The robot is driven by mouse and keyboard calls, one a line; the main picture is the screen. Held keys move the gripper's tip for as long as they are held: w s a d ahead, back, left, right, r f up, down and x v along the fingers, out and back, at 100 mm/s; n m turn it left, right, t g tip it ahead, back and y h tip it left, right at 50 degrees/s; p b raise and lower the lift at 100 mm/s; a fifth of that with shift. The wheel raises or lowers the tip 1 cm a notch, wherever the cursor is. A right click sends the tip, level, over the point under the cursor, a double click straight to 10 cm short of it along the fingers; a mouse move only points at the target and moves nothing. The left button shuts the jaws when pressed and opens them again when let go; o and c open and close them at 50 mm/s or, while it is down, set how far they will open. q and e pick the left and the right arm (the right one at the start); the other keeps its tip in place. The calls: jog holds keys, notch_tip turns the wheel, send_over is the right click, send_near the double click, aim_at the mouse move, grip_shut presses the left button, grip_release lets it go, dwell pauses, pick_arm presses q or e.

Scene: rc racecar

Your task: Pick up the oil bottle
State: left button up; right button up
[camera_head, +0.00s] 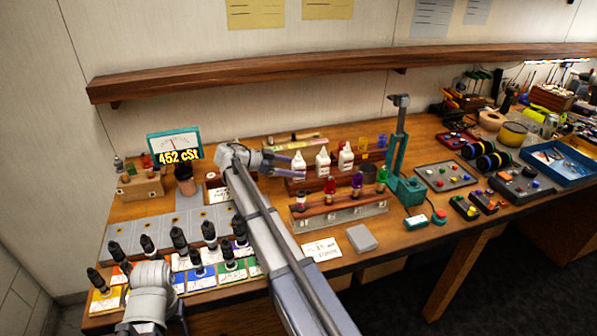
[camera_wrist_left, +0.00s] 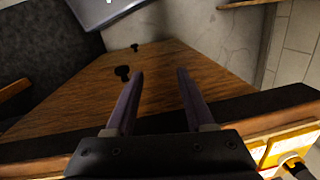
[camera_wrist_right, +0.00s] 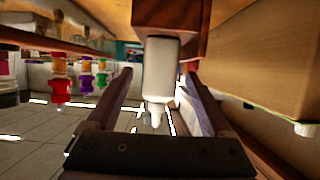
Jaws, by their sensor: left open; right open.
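Three white bottles with pointed tips stand in a row on a wooden rack; I take them for the oil bottles. The leftmost white bottle (camera_head: 299,166) is at the fingertips of my right gripper (camera_head: 291,164). In the right wrist view, which is upside down, a white bottle (camera_wrist_right: 160,72) appears between the open fingers (camera_wrist_right: 159,76); contact cannot be told. The middle bottle (camera_head: 322,161) and right bottle (camera_head: 346,157) stand clear of the fingers. My left gripper (camera_wrist_left: 160,73) is open and empty; its fingers are not clear in the head view.
A lower rack (camera_head: 340,213) with small coloured bottles stands in front of the white ones. A teal press (camera_head: 400,165) is to the right. A meter reading 452 cSt (camera_head: 174,147) stands at the back left. Several black-capped droppers stand on coloured cards at the front left.

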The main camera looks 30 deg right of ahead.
jog(key=shift+b+x, duration=0.3)
jog(key=shift+x, duration=0.55)
jog(key=shift+d+f, duration=0.1)
jog(key=shift+d, duration=0.15)
jog(key=shift+c, duration=0.3)
grip_shut()
